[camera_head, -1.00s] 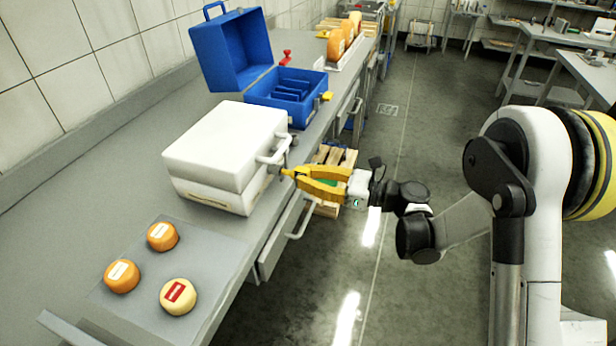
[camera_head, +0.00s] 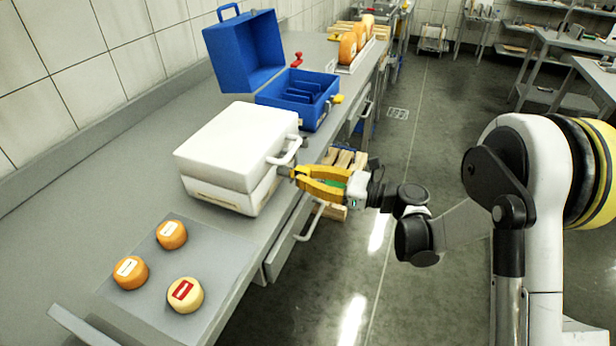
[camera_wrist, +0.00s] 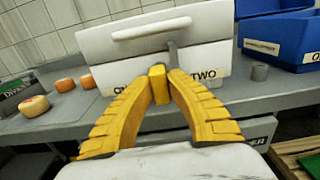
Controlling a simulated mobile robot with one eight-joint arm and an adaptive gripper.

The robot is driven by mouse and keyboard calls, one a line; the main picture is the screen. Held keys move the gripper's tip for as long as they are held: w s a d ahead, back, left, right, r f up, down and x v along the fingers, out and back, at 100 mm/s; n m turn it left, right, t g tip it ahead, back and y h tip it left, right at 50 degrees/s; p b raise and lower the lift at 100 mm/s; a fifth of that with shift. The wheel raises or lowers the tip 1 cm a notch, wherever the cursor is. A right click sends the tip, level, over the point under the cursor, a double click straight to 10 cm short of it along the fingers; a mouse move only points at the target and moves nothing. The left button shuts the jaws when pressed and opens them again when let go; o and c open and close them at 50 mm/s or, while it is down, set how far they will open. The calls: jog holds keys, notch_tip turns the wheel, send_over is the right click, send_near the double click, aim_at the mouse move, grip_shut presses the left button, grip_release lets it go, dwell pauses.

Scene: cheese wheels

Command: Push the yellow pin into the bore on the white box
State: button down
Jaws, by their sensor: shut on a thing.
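The white box (camera_head: 232,148) stands shut on the grey bench, its handle facing my arm. It also fills the upper middle of the wrist view (camera_wrist: 125,72). My gripper (camera_head: 296,174) is at the box's handle side, below the handle. In the wrist view its yellow fingers close on the yellow pin (camera_wrist: 158,84), whose blunt near end shows between the fingertips. A narrow grey fitting (camera_wrist: 173,56) stands on the box front just beyond the pin. The bore is hidden, and I cannot tell whether the pin's far end is in it.
An open blue case (camera_head: 300,98) stands behind the box. Several small cheeses, one of them pale (camera_head: 185,294), lie on a grey mat (camera_head: 222,262) in front. A grey cylinder (camera_wrist: 260,72) stands right of the box.

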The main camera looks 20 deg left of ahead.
jog(key=shift+a, duration=0.25)
jog(key=c, duration=1.4)
grip_release()
jog(key=d, duration=0.8)
jog(key=s+d, duration=0.1)
jog(key=d, duration=0.3)
